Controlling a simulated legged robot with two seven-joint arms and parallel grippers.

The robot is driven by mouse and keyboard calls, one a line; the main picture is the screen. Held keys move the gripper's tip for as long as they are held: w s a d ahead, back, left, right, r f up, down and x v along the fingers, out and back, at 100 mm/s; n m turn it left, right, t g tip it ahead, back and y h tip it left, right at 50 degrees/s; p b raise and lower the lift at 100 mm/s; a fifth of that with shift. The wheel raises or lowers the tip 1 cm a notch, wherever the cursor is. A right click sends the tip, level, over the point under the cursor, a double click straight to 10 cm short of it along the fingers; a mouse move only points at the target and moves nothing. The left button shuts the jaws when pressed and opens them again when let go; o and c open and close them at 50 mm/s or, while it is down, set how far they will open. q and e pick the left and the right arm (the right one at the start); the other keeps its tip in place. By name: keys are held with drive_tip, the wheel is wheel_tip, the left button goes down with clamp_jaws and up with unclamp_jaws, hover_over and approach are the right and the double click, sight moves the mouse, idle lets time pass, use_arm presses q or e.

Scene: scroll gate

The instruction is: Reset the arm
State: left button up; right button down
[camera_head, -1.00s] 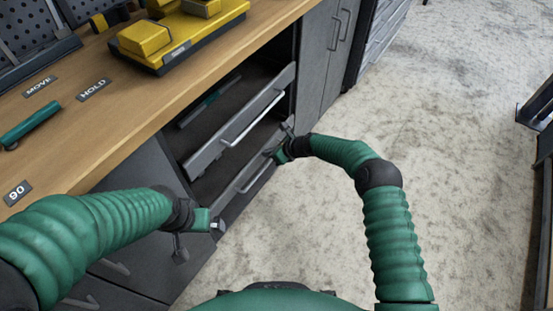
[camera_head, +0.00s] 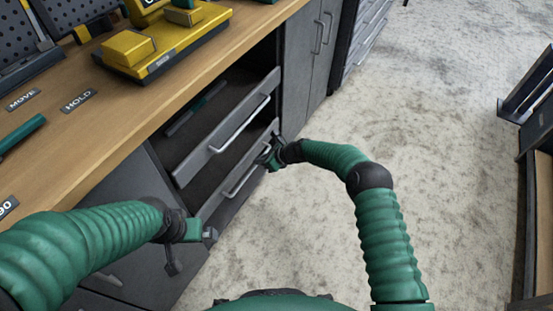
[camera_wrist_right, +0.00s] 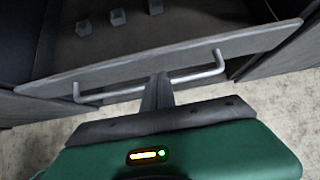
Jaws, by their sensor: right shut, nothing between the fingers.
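My right gripper (camera_head: 271,154) is beside the right end of the lower grey drawer front (camera_head: 232,191), low in front of the bench cabinet. In the right wrist view its fingers (camera_wrist_right: 158,88) are shut with nothing between them. They overlap a metal drawer handle (camera_wrist_right: 195,74); whether they touch it I cannot tell. My left gripper (camera_head: 208,235) hangs in front of the cabinet at lower left; its fingers are too small to judge. Both green arms are bent and reach forward.
The upper drawer (camera_head: 214,144) stands open with a dark green item inside. Small grey blocks (camera_wrist_right: 118,17) lie in the drawer in the wrist view. The wooden bench (camera_head: 125,120) holds a yellow device (camera_head: 130,48). Open floor (camera_head: 430,130) lies right; a dark rack (camera_head: 535,120) stands at the edge.

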drive_tip(key=p+v, duration=0.5)
drive_tip(key=v, duration=0.6)
drive_tip(key=s+d+r+n+g+h, duration=0.1)
drive_tip(key=s+d+r+n+h, duration=0.1)
drive_tip(key=s+d+r+n, duration=0.5)
drive_tip(key=s+d+r+n+g+h, duration=0.1)
drive_tip(key=s+d+r+n+h, duration=0.25)
drive_tip(key=s+n, duration=0.75)
drive_tip(key=s+d+r+n+h, duration=0.2)
drive_tip(key=s+d+r+n, duration=0.35)
drive_tip(key=s, duration=0.75)
wheel_tip(320, 180, up, 27)
drive_tip(key=n+p, duration=0.1)
drive_tip(key=p, duration=2.6)
drive_tip(key=shift+s+d, duration=0.2)
drive_tip(key=shift+s, duration=0.05)
